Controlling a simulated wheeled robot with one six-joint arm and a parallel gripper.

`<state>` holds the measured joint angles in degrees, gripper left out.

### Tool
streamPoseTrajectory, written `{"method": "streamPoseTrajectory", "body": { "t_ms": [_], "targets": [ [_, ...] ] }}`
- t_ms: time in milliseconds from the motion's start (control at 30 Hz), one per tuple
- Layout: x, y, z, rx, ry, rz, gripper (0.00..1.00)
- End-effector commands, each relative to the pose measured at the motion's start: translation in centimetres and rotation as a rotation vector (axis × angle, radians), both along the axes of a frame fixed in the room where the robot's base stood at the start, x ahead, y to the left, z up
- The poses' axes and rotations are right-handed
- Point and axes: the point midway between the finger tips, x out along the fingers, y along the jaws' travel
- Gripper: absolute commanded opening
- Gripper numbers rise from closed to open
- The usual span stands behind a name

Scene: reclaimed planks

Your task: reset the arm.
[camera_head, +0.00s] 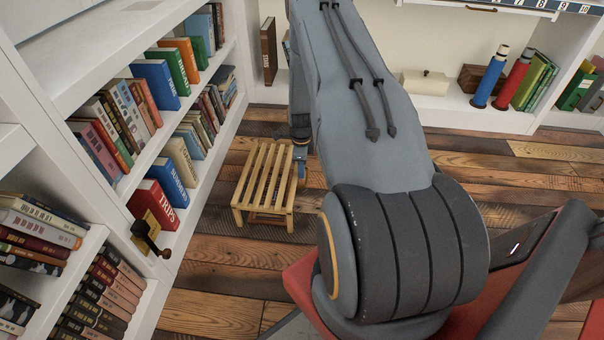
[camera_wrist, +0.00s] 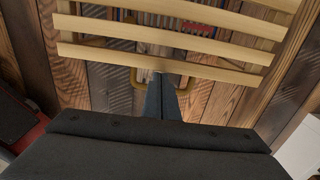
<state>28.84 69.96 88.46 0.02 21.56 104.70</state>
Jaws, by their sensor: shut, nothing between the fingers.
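My gripper (camera_wrist: 161,98) shows in the wrist view as two dark fingers side by side, shut with nothing between them. It points toward the wooden slatted stool (camera_wrist: 155,55), whose pale slats cross the top of that view; I cannot tell whether the fingertips touch it. The slatted stool (camera_head: 262,178) also shows there, standing on the floor left of my arm.
A white bookcase (camera_head: 215,95) with several rows of books stands along the left. White shelves at the back hold a blue cylinder (camera_head: 489,80), a red cylinder (camera_head: 513,82) and green books (camera_head: 532,80). The plank floor (camera_head: 520,185) is clear at right.

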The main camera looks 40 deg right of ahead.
Motion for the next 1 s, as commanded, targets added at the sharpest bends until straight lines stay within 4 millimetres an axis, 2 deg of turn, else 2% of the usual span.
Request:
{"method": "streamPoseTrajectory", "body": {
  "t_ms": [33,100,333,467,733,867,967,1000],
  "targets": [
    [0.0,0.0,1.2,-0.001,-0.001,0.000,0.00],
    [0.0,0.0,2.5,-0.001,-0.001,0.000,0.00],
    [0.0,0.0,6.1,-0.001,-0.001,0.001,0.00],
    [0.0,0.0,7.1,0.000,0.000,0.001,0.00],
    [0.2,0.5,7.6,0.000,0.000,0.017,0.00],
    [1.6,3.6,10.1,-0.001,-0.006,0.141,0.00],
    [2.8,8.3,13.7,-0.001,-0.011,0.326,0.00],
    [3.1,10.6,15.3,0.000,-0.014,0.414,0.00]
  ]
}}
